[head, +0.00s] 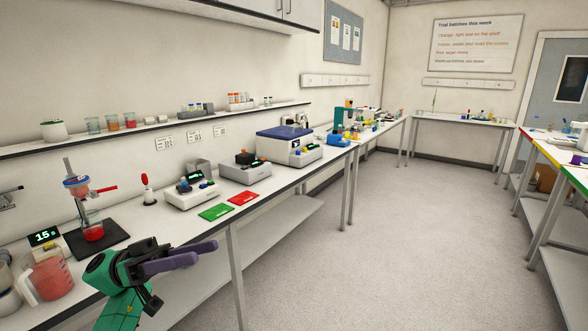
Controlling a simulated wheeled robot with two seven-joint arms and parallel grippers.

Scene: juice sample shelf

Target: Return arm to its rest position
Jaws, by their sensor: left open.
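My left gripper (182,258) is in the head view at the lower left, with a green body and dark purple fingers. The fingers point right, are apart and hold nothing that I can see. It is in front of the bench's front edge, near the green mat. My right gripper is not in view. Beakers with orange and red liquid (130,120) stand on the wall shelf (60,142), away from my gripper.
The floor (390,240) to the right is clear.

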